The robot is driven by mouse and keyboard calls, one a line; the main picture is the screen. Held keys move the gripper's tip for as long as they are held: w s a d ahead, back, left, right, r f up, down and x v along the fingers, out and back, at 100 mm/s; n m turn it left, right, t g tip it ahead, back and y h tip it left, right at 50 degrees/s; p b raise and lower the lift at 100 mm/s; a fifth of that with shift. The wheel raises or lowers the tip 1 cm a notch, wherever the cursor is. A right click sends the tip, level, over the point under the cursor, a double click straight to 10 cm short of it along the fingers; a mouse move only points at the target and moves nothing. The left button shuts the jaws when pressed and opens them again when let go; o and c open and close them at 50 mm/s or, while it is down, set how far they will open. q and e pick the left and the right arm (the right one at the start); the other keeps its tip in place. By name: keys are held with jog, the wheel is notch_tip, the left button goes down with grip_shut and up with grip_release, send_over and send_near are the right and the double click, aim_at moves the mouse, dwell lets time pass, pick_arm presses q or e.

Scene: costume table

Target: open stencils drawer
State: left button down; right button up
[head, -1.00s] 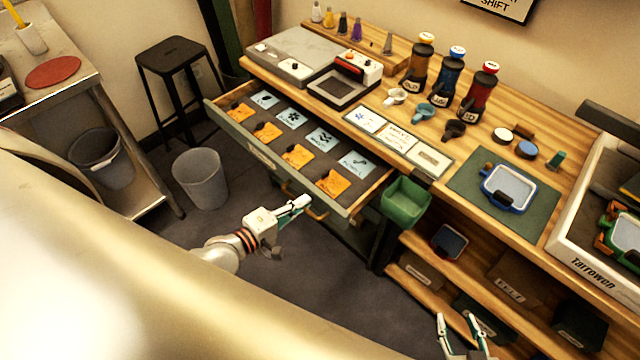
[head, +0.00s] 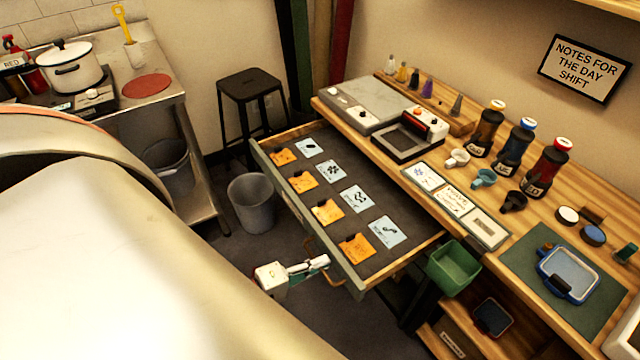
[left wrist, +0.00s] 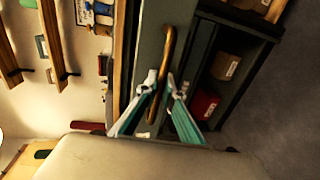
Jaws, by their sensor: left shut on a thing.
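The stencils drawer (head: 282,190) is pulled out from the left part of the wooden bench. Orange cards (head: 327,211) and pale blue stencil cards (head: 355,198) lie in rows on its dark floor. My left gripper (head: 324,262) is at the outside of the drawer front, near its right end. In the left wrist view its fingers (left wrist: 163,88) sit either side of the curved wooden drawer handle (left wrist: 167,48) and are shut on it. My right gripper is out of view.
A grey bin (head: 251,203) and a black stool (head: 250,100) stand left of the drawer. A green bin (head: 454,268) hangs at the bench edge just right of the drawer. Bottles, cups and a printing frame (head: 568,273) cover the bench top.

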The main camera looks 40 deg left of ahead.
pick_arm(q)
jog(key=c, duration=2.5)
grip_release()
jog(key=shift+s, duration=0.1)
jog(key=v, duration=1.2)
